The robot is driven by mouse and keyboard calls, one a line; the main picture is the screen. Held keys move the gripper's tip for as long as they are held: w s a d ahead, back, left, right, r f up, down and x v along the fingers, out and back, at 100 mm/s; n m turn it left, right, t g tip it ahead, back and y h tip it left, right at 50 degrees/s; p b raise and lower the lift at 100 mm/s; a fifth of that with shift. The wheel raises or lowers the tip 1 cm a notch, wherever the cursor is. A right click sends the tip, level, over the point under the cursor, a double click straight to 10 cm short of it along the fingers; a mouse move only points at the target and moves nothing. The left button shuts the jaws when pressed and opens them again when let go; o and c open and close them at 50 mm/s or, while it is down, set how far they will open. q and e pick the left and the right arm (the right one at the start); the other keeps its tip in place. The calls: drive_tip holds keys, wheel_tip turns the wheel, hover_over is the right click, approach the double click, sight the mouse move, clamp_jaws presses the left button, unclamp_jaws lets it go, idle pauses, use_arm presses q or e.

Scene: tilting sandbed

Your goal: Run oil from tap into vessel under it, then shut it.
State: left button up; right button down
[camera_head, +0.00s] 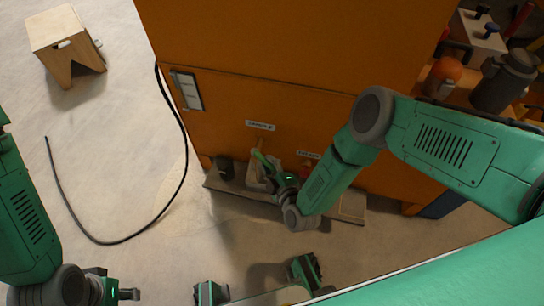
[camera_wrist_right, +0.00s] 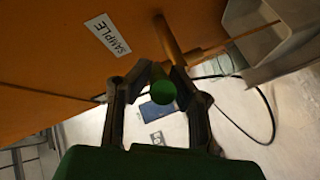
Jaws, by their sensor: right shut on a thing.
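My right gripper (camera_wrist_right: 160,82) is shut on the green tap handle (camera_wrist_right: 162,95), under the SAMPLE label on an orange cabinet. A brass-coloured tap pipe (camera_wrist_right: 170,38) comes out of the cabinet beside it. In the head view the right gripper (camera_head: 268,166) is at the tap, partly hiding it. A pale grey vessel (camera_head: 255,178) stands on a low ledge below the tap; a grey open-topped vessel (camera_wrist_right: 274,45) also shows at upper right in the wrist view. I cannot see any oil stream or level. My left gripper (camera_head: 125,294) is at bottom left, away from the tap; its jaw opening is unclear.
A second label (camera_head: 308,154) is on the orange cabinet (camera_head: 260,95), right of the SAMPLE label (camera_head: 260,125). A dark container (camera_head: 225,168) stands left of the vessel. A black hose (camera_head: 180,190) curves over the floor. A wooden stool (camera_head: 62,35) is at upper left.

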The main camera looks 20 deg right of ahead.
drive_tip(key=shift+s+a+m+h, duration=0.3)
drive_tip(key=shift+a+m+h, duration=0.35)
drive_tip(key=shift+m+h, duration=0.35)
drive_tip(key=shift+h, duration=0.3)
drive_tip(key=c, duration=1.5)
unclamp_jaws()
drive_tip(key=shift+o, duration=0.2)
drive_tip(key=v, duration=1.1)
drive_tip(key=shift+s, duration=0.45)
